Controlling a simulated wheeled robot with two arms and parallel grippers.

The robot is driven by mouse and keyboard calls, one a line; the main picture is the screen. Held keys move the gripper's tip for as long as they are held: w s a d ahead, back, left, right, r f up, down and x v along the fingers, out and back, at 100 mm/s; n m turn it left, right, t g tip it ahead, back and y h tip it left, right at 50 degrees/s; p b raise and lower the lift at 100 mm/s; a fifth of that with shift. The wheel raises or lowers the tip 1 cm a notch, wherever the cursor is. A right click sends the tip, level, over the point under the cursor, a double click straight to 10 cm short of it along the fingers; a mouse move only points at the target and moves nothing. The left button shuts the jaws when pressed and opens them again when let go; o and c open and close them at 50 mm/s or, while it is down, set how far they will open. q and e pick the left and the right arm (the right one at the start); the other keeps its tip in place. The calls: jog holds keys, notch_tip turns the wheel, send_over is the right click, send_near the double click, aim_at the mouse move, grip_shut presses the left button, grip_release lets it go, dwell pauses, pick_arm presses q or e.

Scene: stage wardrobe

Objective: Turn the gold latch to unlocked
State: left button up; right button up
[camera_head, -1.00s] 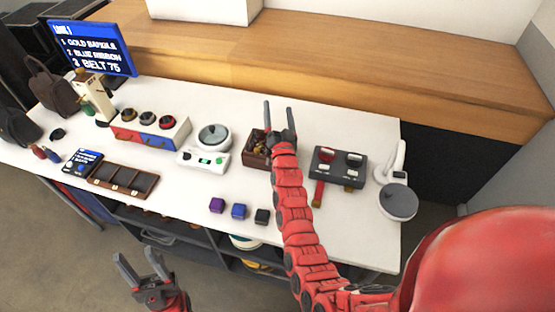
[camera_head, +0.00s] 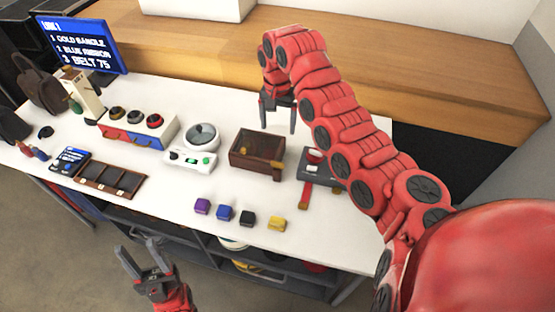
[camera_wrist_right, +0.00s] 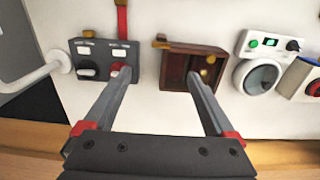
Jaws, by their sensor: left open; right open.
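A dark grey panel (camera_head: 318,170) with a red knob, pale labels and a red strap (camera_head: 306,194) stands right of the brown wooden box (camera_head: 256,150). A small gold piece (camera_wrist_right: 88,34) shows at the panel's edge in the right wrist view. Another gold piece (camera_head: 276,165) is at the box's front right corner. I cannot tell for sure which gold piece is the latch, or its setting. My right gripper (camera_head: 278,126) is open and empty, fingers pointing down over the box's back right side. My left gripper (camera_head: 137,246) is open and empty in front of the table.
Purple, blue, black and yellow cubes (camera_head: 277,224) sit along the table's front. A white scale-like device (camera_head: 190,158) is left of the box. A compartment tray (camera_head: 110,181) lies further left. My right arm hides the panel's right part and the table behind it.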

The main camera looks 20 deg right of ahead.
send_near(277, 162)
jog(key=shift+s+a+b, duration=0.1)
jog(key=shift+b, duration=0.25)
jog(key=f, duration=0.2)
jog(key=f+p, duration=0.1)
jog(key=f, duration=0.4)
jog(key=shift+d+f+p, duration=0.25)
jog(key=shift+p, duration=0.05)
jog(key=shift+a+f, duration=0.1)
jog(key=shift+f, duration=0.6)
jog(key=shift+c, duration=0.3)
jog(key=c, duration=1.3)
